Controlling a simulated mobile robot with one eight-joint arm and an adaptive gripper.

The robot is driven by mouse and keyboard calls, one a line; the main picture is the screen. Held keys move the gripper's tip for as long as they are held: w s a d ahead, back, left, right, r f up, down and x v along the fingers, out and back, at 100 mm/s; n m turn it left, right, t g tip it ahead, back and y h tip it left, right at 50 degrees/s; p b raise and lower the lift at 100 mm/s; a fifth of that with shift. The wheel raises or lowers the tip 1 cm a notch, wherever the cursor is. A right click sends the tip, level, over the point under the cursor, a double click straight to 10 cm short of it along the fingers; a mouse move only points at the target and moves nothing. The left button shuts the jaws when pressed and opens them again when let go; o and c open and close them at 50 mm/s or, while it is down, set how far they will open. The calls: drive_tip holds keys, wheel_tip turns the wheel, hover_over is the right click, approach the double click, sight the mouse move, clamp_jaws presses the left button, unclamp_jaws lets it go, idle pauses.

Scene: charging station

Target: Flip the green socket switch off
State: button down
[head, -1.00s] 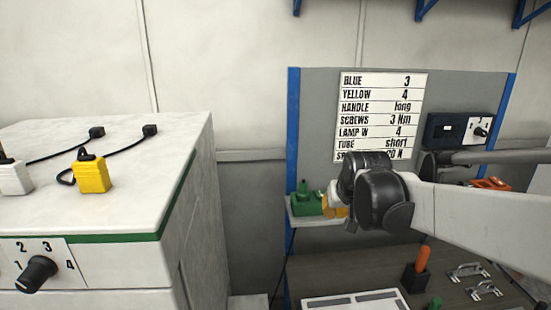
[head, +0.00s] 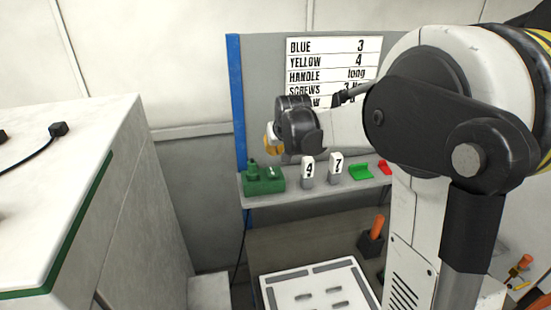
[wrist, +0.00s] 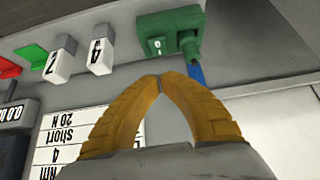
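The green socket (head: 265,185) sits at the left end of a grey wall shelf, with a green plug (head: 252,170) standing at its left side. In the wrist view, the socket (wrist: 163,33) appears upside down at the top centre, with its plug (wrist: 191,45) at right. A small pale switch (wrist: 157,44) shows on its face; its position is too small to read. My gripper (wrist: 158,78) has its two yellow fingers meeting at the tips, with nothing between them. In the head view, my gripper (head: 271,144) is above the socket, apart from it.
A sign board (head: 333,62) is behind. A white cabinet (head: 90,190) stands at left.

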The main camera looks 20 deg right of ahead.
hover_over(274, 176)
drive_tip(key=w, duration=0.1)
wheel_tip(274, 176, down, 7)
drive_tip(key=shift+d, duration=0.1)
drive_tip(key=shift+s+f, duration=0.25)
drive_tip(key=shift+f, duration=1)
drive_tip(key=shift+s+f, duration=0.1)
drive_tip(key=shift+f, duration=0.6)
drive_tip(key=shift+s, duration=0.1)
drive_tip(key=shift+f+b, duration=0.35)
drive_tip(key=shift+b, duration=0.05)
drive_tip(key=shift+s+f+t+b, duration=0.1)
drive_tip(key=shift+f+t+b, duration=0.3)
drive_tip(key=shift+b, duration=0.35)
drive_tip(key=b, duration=0.1)
drive_tip(key=t+b, duration=0.1)
drive_tip(key=shift+s+f+b, duration=0.25)
drive_tip(key=shift+f+b, duration=0.05)
drive_tip(key=shift+b, duration=0.1)
drive_tip(key=shift+a+r+t+h+b, duration=0.1)
drive_tip(key=shift+a+t+h+b, duration=0.1)
drive_tip(key=shift+t+h+b, duration=0.15)
drive_tip(key=shift+r, duration=0.15)
